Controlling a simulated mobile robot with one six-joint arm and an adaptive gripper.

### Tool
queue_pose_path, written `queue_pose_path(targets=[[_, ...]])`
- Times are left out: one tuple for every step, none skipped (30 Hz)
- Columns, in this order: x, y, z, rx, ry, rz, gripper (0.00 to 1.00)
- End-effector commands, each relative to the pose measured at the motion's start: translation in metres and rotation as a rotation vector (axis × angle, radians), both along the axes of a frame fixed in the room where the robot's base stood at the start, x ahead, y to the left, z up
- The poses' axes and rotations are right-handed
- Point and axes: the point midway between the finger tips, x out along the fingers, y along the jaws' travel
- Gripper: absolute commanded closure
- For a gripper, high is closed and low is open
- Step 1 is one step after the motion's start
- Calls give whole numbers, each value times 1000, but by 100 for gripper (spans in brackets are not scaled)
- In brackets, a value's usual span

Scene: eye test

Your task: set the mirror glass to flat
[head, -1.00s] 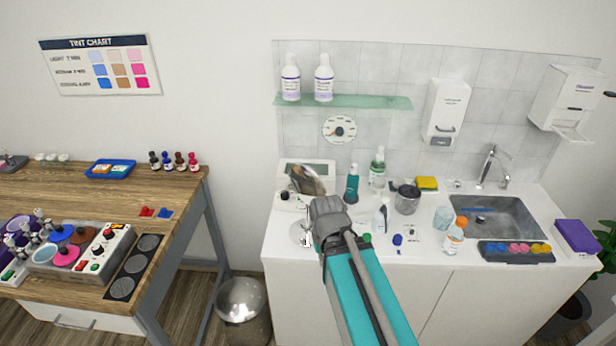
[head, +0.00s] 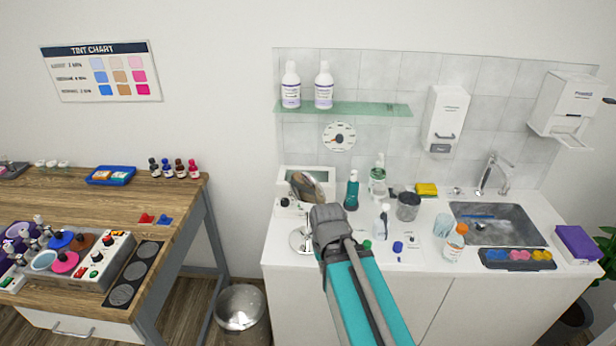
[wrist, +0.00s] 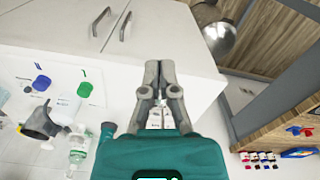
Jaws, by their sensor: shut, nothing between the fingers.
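The mirror glass (head: 305,188) is a round tilted disc on the left part of the white counter in the head view. Its round base (head: 300,241) stands on the counter below it. My gripper (head: 324,212) is in front of and just below the glass in the head view, and hides part of the stand. I cannot tell whether it touches the glass. In the wrist view my gripper (wrist: 159,66) has its fingertips together with nothing held. The mirror glass cannot be made out in the wrist view.
Behind the mirror is a white box (head: 320,176). To its right stand a teal bottle (head: 351,194), a metal cup (head: 408,206) and an orange-capped bottle (head: 454,244). The sink (head: 500,226) is at the right. A metal bin (head: 240,306) stands left of the counter.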

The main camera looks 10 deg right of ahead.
Motion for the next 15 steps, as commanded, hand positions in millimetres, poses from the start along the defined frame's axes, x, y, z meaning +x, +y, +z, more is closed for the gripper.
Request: queue_pose_path(targets=[[0, 0, 0, 0, 0, 0, 100], [0, 0, 0, 0, 0, 0, 96], [0, 0, 0, 0, 0, 0, 89], [1, 0, 1, 0, 0, 1, 83], [1, 0, 1, 0, 0, 2, 78], [2, 0, 3, 0, 0, 4, 70], [4, 0, 4, 0, 0, 6, 65], [5, 0, 6, 0, 0, 9, 59], [8, 0, 9, 0, 0, 14, 52], [10, 0, 12, 0, 0, 18, 49], [13, 0, 15, 0, 0, 23, 49], [18, 0, 20, 0, 0, 31, 49], [22, 0, 24, 0, 0, 39, 49], [26, -1, 28, 0, 0, 48, 49], [32, 1, 34, 0, 0, 60, 49]])
